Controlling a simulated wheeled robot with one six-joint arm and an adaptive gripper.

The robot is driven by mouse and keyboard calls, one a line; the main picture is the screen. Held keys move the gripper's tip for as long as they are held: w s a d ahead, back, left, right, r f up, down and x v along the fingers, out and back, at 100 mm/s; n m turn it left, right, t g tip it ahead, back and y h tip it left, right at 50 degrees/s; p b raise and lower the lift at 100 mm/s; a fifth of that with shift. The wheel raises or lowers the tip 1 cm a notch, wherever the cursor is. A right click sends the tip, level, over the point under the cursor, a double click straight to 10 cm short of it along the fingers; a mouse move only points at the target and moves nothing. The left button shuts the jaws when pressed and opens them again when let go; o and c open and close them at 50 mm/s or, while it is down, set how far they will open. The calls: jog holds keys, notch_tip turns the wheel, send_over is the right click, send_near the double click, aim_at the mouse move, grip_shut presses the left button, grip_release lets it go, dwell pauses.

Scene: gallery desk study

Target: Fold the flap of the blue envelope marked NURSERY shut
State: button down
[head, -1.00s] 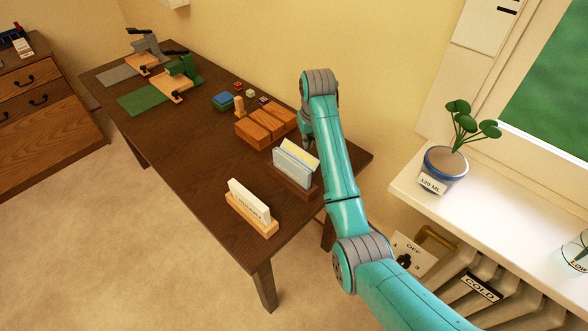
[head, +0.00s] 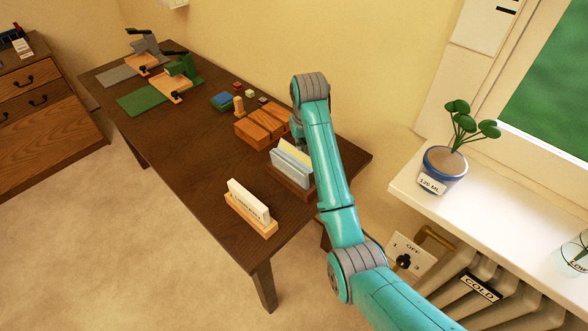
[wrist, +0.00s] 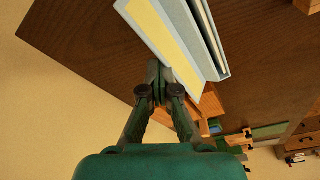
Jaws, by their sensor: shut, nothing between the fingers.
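A pale blue envelope (head: 290,168) stands upright in a dark wooden holder (head: 292,186) on the desk's right part. A pale yellow panel (head: 296,149) rises at its top, behind the blue front. In the wrist view the yellow panel (wrist: 163,30) has a pale blue border and looks like the lined inside of a raised flap. No NURSERY marking is readable. My gripper (wrist: 164,88) is shut and empty, its fingertips close to the lower edge of the blue border; whether they touch cannot be told. In the head view my arm mostly hides the gripper.
A wooden stand with white cards (head: 248,201) is near the front edge. Small coloured blocks and two stamping presses stand farther left. The wall runs close behind the desk.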

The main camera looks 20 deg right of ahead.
aim_at(291, 159)
jog(key=shift+s+a+f, duration=0.3)
jog(key=shift+s+a, duration=0.1)
jog(key=shift+a, duration=0.2)
jog(key=shift+s+a+f, duration=0.25)
jog(key=shift+s+a, duration=0.1)
jog(key=shift+a, duration=0.25)
jog(key=shift+s+a+r, duration=0.1)
jog(key=shift+s+a, duration=0.2)
jog(key=shift+a, duration=0.35)
jog(key=shift+w+d+r, duration=0.15)
jog(key=shift+w+d, duration=0.4)
jog(key=shift+d, duration=0.4)
jog(key=shift+w+d+r, duration=0.1)
jog(key=shift+w+d, duration=0.45)
jog(key=shift+d, duration=0.35)
